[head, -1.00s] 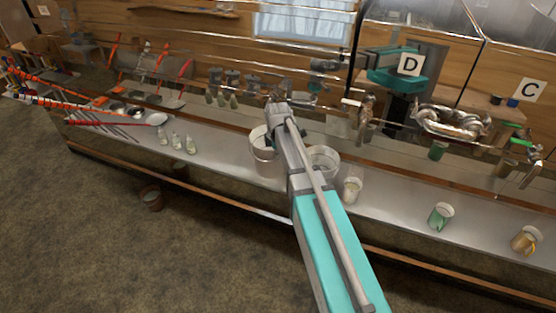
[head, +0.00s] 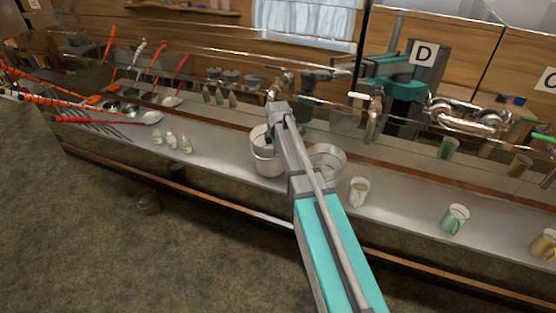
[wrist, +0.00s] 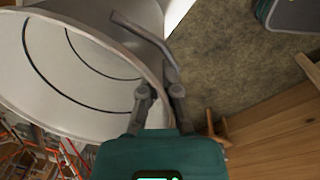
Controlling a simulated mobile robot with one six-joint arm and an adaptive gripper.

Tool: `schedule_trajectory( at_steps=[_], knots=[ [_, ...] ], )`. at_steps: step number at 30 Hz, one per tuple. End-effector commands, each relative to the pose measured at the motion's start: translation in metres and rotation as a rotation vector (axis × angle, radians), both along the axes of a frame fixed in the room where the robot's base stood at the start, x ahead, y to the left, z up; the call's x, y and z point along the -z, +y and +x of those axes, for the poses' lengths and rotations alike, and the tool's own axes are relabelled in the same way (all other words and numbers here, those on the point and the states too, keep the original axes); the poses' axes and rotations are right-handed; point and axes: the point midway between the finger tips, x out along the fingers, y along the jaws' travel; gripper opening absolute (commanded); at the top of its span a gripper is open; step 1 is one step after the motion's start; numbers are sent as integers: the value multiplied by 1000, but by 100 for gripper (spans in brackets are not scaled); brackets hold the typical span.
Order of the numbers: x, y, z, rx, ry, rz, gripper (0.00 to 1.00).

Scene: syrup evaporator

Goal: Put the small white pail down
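The small white pail (head: 268,162) shows in the head view at the end of my arm, over the counter, partly hidden by the arm. I cannot tell whether its base touches the counter. In the wrist view the pail (wrist: 60,75) fills the upper left, tilted in the picture, its open mouth and ringed inside visible. My gripper (wrist: 160,92) has one finger on each side of the pail's rim and appears shut on its wall. A bent grey bar (wrist: 150,38) crosses the rim there. In the head view my gripper is mostly hidden.
A second light metal pail (head: 330,158) stands just right of the arm, with a white cup (head: 359,192) beyond it. Small bottles (head: 172,140) stand on the counter (head: 215,160) to the left, with clear surface between.

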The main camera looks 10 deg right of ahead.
Motion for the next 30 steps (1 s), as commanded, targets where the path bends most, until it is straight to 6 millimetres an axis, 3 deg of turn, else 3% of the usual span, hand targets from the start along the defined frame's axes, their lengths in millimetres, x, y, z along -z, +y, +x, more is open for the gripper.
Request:
schedule_trajectory(
  at_steps=[8, 21, 30],
  knots=[
    [2, -6, 0, 8, -1, 0, 0],
    [34, -11, 3, 12, 0, 0, 0],
    [40, -11, 3, 13, -1, 0, 0]
  ],
)
